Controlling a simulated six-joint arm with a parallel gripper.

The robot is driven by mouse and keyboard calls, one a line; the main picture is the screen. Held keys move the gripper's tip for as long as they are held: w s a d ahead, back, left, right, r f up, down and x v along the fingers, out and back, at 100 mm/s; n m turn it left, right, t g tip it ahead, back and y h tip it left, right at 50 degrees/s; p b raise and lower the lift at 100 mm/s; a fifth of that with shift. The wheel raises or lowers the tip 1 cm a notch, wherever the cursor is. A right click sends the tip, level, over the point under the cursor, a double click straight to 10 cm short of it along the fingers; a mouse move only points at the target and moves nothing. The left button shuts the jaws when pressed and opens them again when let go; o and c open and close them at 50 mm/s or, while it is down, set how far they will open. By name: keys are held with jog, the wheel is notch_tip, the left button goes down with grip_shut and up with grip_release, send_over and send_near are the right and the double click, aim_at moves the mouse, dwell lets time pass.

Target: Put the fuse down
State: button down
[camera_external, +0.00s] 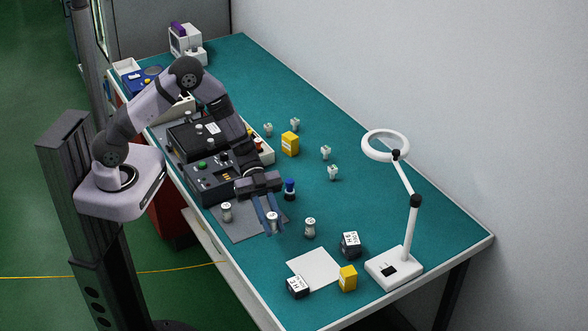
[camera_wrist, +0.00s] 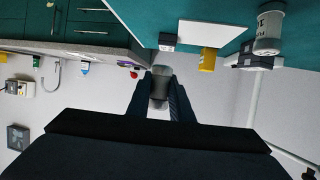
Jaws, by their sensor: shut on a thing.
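My gripper (camera_external: 271,218) is shut on a fuse (camera_external: 272,224), a small cylinder with a pale marked top, seen between the blue-grey fingers. In the wrist view the held fuse (camera_wrist: 160,88) sits between the two fingertips and looks grey. It is over or beside the right edge of a grey mat (camera_external: 240,234); I cannot tell whether it touches a surface. A similar fuse (camera_external: 226,212) stands on the mat to the left. Another fuse (camera_external: 310,229) stands on the teal table to the right.
A black-and-blue cylinder (camera_external: 290,190) stands just behind my gripper. A panel with a green button (camera_external: 202,166) lies to its left. Front right are a white sheet (camera_external: 312,264), dark blocks (camera_external: 350,246), a yellow block (camera_external: 347,279) and a ring lamp (camera_external: 394,268).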

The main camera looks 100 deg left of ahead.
jog(key=shift+t, duration=0.3)
jog(key=s+f, duration=0.1)
jog(key=s, duration=0.2)
jog(key=s+d+f, duration=0.1)
jog(key=s, duration=0.2)
jog(key=s+f, duration=0.2)
jog(key=s, duration=0.1)
jog(key=shift+s+d, duration=0.1)
jog(key=shift+d, duration=0.15)
jog(key=shift+s+d, duration=0.1)
jog(key=shift+s, duration=0.2)
